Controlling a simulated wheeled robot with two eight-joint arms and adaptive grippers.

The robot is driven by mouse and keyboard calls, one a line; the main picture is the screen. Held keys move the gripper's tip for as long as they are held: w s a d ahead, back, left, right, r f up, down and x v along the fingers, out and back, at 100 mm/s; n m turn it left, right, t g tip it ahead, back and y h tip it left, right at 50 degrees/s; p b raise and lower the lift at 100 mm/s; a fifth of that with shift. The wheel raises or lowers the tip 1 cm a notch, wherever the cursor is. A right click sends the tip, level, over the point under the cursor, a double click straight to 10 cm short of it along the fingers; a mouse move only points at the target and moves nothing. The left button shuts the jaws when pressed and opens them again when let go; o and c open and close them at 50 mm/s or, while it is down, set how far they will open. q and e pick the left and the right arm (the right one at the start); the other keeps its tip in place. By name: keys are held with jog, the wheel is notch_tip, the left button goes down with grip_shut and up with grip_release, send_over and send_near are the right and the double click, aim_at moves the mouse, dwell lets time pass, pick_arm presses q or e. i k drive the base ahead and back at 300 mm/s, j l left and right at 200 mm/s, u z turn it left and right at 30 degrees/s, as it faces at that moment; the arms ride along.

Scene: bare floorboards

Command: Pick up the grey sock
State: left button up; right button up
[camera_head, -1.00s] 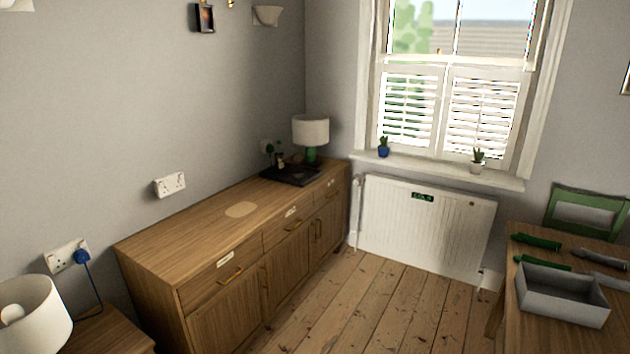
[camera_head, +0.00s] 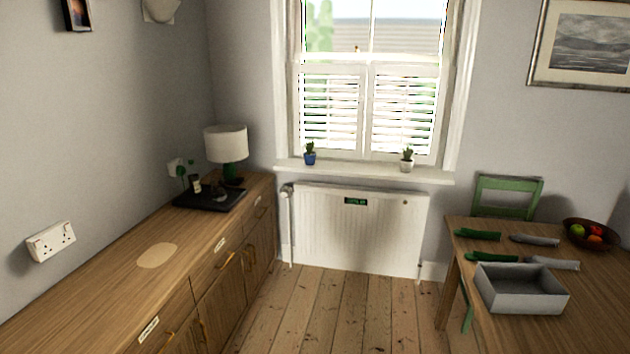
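Two long grey items that look like socks lie on the wooden table at the right. One grey sock (camera_head: 535,240) lies farther back, and another grey sock (camera_head: 553,262) lies nearer, just behind a grey open box (camera_head: 520,302). Two green socks of similar shape lie to their left, a far green sock (camera_head: 478,235) and a near green sock (camera_head: 491,257). Neither of my grippers is in view.
The wooden table (camera_head: 600,325) also bears a fruit bowl (camera_head: 592,233); a green chair (camera_head: 508,184) stands behind it. A long wooden sideboard (camera_head: 110,290) runs along the left wall. Bare floorboards (camera_head: 335,315) lie open between sideboard and table, before the radiator (camera_head: 360,232).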

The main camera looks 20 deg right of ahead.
aim_at(553, 262)
jog(key=i+l+z, duration=0.15)
jog(key=i+z, duration=0.3)
jog(key=i+j+z, duration=0.1)
jog(key=i+z, duration=0.35)
jog(key=i, duration=0.2)
jog(key=i+z, duration=0.2)
jog(key=i, duration=0.4)
jog(key=i+j+z, duration=0.2)
jog(key=i, duration=0.45)
jog(key=i+z, duration=0.2)
jog(key=z, duration=0.25)
jog(key=i+z, duration=0.25)
jog(key=z, duration=0.2)
jog(key=i+z, duration=0.2)
jog(key=z, duration=0.25)
